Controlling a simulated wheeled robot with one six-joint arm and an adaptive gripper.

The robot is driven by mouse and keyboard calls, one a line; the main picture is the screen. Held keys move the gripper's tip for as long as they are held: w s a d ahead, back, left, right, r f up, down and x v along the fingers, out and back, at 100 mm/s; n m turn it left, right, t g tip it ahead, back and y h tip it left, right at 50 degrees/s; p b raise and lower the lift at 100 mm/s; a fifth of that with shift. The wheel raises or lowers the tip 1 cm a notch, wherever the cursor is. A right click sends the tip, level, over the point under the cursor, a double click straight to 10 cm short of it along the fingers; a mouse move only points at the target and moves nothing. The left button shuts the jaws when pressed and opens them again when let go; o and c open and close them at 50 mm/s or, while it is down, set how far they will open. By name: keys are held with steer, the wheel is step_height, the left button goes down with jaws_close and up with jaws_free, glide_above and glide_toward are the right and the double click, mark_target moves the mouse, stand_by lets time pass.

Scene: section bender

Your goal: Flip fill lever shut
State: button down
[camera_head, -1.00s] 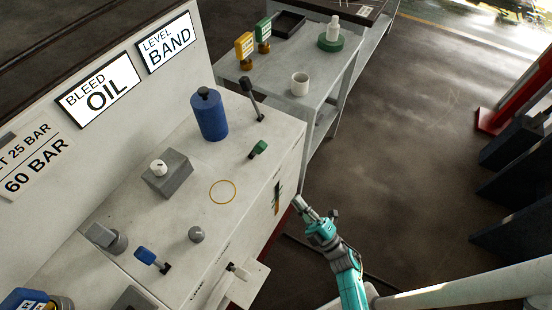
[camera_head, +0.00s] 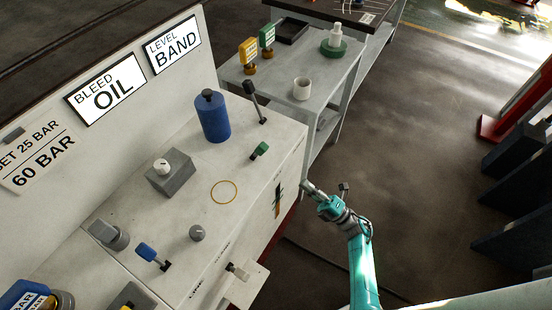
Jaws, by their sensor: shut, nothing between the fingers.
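Several small levers stand on the pale cabinet top (camera_head: 255,205), and no readable label tells which is the fill lever. A green-handled lever (camera_head: 260,151) sits near the right edge, its handle lying low. A blue-handled lever (camera_head: 148,252) sits near the front, also low. A tall black-knobbed lever (camera_head: 254,100) stands tilted at the back. My gripper (camera_head: 308,187) is shut and empty. It appears just off the cabinet's right side, to the right of and lower in the picture than the green lever, touching nothing that I can see.
A blue cylinder (camera_head: 213,117), a grey block with a white knob (camera_head: 170,172) and a yellow ring (camera_head: 223,192) are on the cabinet top. A side table (camera_head: 318,62) with a white cup (camera_head: 302,89) stands behind. Open floor lies to the right.

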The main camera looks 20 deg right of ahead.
glide_toward(263, 145)
steer(key=w+a, duration=0.2)
steer(key=w, duration=0.1)
steer(key=w+a, duration=0.1)
steer(key=shift+w+a+r, duration=0.1)
steer(key=shift+w+r, duration=0.15)
steer(key=shift+r, duration=0.1)
steer(key=shift+w+a+r+g+h, duration=0.2)
steer(key=shift+r+g+h, duration=0.1)
steer(key=shift+r+g, duration=0.1)
stand_by(0.6)
steer(key=shift+w+a+r+g+h, duration=0.25)
steer(key=shift+w+r+g+h, duration=0.25)
steer(key=shift+g, duration=0.3)
steer(key=shift+w+a+r, duration=0.55)
steer(key=shift+w+r, duration=0.1)
steer(key=shift+w, duration=0.05)
steer(key=shift+x, duration=2.05)
